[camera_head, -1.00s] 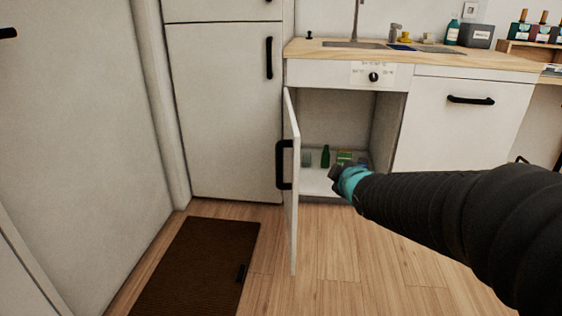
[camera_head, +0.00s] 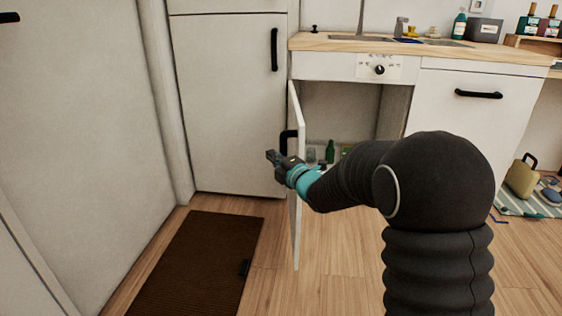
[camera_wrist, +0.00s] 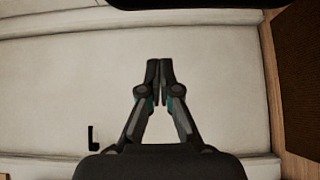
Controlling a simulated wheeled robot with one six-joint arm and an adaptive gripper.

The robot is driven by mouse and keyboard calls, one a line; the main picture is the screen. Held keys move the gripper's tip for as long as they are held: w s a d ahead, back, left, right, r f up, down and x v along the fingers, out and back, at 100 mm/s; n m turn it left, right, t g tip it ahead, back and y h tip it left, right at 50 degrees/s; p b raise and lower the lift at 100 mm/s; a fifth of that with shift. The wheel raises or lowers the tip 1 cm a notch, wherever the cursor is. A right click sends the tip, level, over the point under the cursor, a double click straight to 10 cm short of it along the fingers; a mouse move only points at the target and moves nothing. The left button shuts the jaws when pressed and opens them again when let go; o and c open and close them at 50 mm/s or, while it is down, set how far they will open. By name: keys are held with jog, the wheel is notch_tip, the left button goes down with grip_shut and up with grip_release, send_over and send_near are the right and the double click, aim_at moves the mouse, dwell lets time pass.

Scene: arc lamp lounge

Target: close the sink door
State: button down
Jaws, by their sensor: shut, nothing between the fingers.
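The white sink door (camera_head: 298,215) stands wide open, swung out toward me from its hinge on the left of the sink cabinet (camera_head: 340,110). Its black handle (camera_head: 289,142) is on the left-facing side, partly behind my gripper. My gripper (camera_head: 270,157) is shut and empty. In the head view it reaches across the door to its left; I cannot tell whether it touches the door. In the wrist view the closed fingertips (camera_wrist: 159,64) point at a pale panel (camera_wrist: 70,80).
A tall white cabinet (camera_head: 228,110) stands left of the sink. A brown mat (camera_head: 195,265) lies on the floor in front. Bottles, including a green one (camera_head: 330,151), stand inside the sink cabinet. A bag (camera_head: 521,178) and other items lie at the right.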

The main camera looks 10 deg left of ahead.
jog(key=shift+w+d, duration=0.2)
jog(key=shift+w, duration=1.1)
jog(key=shift+w+d, duration=0.2)
jog(key=shift+w, duration=1.05)
